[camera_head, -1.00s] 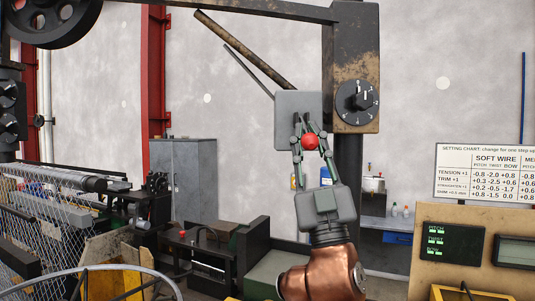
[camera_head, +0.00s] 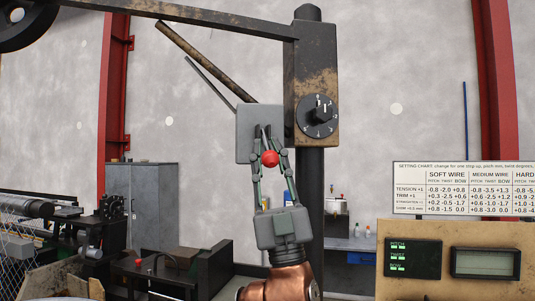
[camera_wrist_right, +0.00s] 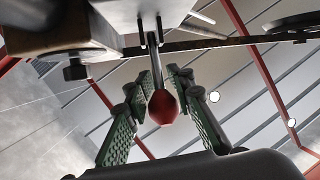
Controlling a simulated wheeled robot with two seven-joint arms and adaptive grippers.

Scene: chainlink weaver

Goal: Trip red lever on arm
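The red lever knob (camera_head: 270,158) sits on a short stem in front of a grey box (camera_head: 247,118) on the machine's overhead arm (camera_head: 200,17). In the right wrist view the knob (camera_wrist_right: 163,107) and its stem show between my right gripper's fingers. My right gripper (camera_head: 264,132) comes up from below, with one finger on each side of the knob and the tips reaching past it. The fingers look spread, with narrow gaps beside the stem; firm contact with the knob is not clear. My left gripper is not in view.
A black dial (camera_head: 320,115) is on the rusty block right of the lever. A dark post (camera_head: 311,190) stands below it. A setting chart (camera_head: 465,188) and a control panel (camera_head: 450,258) are at right. A grey cabinet (camera_head: 142,205) stands behind at left.

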